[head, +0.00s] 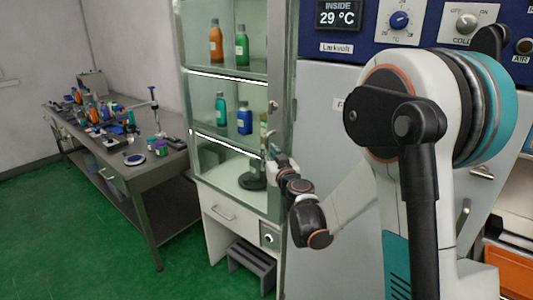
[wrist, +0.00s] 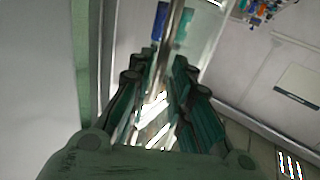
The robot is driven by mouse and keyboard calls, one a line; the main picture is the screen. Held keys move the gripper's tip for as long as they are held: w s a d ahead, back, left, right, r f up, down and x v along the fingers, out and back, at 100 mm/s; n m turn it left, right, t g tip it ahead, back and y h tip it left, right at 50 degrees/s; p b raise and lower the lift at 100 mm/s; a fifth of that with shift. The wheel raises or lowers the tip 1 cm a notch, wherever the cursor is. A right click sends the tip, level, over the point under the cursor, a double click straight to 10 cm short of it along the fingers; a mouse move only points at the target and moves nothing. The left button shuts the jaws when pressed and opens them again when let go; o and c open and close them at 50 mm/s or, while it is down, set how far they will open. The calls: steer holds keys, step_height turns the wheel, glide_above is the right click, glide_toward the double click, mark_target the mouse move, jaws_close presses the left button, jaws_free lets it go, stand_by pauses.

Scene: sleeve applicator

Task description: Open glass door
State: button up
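The glass door (head: 222,165) is on the front of a pale cabinet, left of centre in the head view. It looks shut, though a narrow gap could not be seen from here. My gripper (head: 271,153) is at the door's right edge, at about the height of the lower shelf. In the wrist view my gripper (wrist: 162,72) has its two fingers apart. A thin upright metal bar (wrist: 171,40), perhaps the door handle or frame edge, shows beyond and between the fingertips. I cannot tell whether the fingers touch it.
Green and orange bottles (head: 216,42) stand on the cabinet's shelves. A drawer (head: 222,212) is below the door, with a grey step stool (head: 250,264) at its foot. A cluttered workbench (head: 150,170) stands at left. A blue control panel (head: 350,45) is at right. Green floor is free in front.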

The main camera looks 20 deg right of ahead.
steer(key=shift+w+b, duration=0.3)
steer(key=shift+w, duration=1.4)
jaws_close()
steer(key=shift+a, duration=0.15)
